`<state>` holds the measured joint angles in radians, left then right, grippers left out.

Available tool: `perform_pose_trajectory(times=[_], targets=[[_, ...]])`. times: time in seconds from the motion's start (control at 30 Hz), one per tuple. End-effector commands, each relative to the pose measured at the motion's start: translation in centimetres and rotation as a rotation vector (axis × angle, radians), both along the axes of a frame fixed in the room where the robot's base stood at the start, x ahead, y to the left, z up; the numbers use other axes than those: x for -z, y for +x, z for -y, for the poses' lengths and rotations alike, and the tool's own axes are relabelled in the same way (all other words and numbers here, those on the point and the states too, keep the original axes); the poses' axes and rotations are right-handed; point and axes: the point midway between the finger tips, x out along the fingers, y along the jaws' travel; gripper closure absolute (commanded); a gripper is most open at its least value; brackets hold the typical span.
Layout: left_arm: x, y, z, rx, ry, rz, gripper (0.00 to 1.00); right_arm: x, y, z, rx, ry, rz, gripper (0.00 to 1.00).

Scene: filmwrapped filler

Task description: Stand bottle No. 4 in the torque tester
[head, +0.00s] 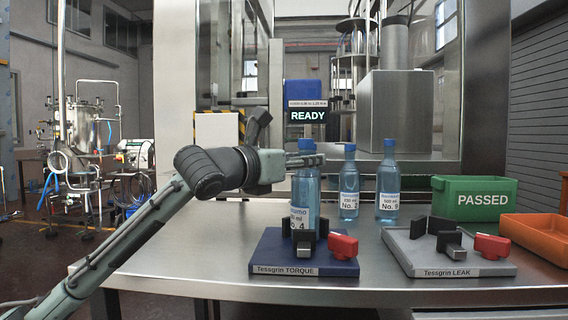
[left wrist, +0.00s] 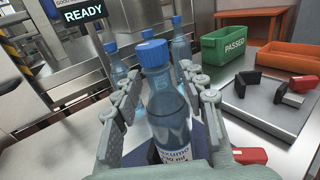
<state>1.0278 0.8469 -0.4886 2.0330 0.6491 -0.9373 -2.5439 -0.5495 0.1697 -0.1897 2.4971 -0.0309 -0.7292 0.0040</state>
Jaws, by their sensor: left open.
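Bottle No. 4 (head: 299,218), clear blue with a blue cap, stands upright at the blue torque tester (head: 290,258), behind its black jaws, which hide its foot. My left gripper (head: 307,160) is at the bottle's upper part. In the left wrist view, the open fingers of the left gripper (left wrist: 160,78) lie on either side of bottle No. 4 (left wrist: 168,112), with gaps visible. The tester has a red handle (head: 343,246). My right gripper is in neither view.
Bottles No. 2 (head: 349,196) and No. 9 (head: 388,197) stand behind on the steel table. A grey leak tester (head: 405,250) is to the right. A green PASSED crate (head: 483,200) and an orange tray (head: 540,236) are at far right. A READY display (head: 308,116) is behind.

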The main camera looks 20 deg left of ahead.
Motion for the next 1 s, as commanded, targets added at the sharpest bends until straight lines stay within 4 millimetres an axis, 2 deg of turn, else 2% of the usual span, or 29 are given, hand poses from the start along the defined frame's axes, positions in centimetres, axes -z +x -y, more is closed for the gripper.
perform_pose_trajectory(times=[0.3, 0.5, 0.7, 1.0], targets=[[0.1, -6.5, -2.3, -0.005, 0.007, 0.001, 0.58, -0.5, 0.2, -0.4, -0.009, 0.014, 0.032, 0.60], [0.1, -9.4, -3.2, -0.004, 0.004, 0.001, 0.58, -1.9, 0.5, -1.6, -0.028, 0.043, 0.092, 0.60], [0.0, -10.4, -3.4, -0.002, 0.003, 0.001, 0.58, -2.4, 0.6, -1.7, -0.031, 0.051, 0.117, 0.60], [0.0, -10.5, -3.3, -0.001, 0.001, 0.000, 0.58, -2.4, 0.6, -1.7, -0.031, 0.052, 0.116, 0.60]])
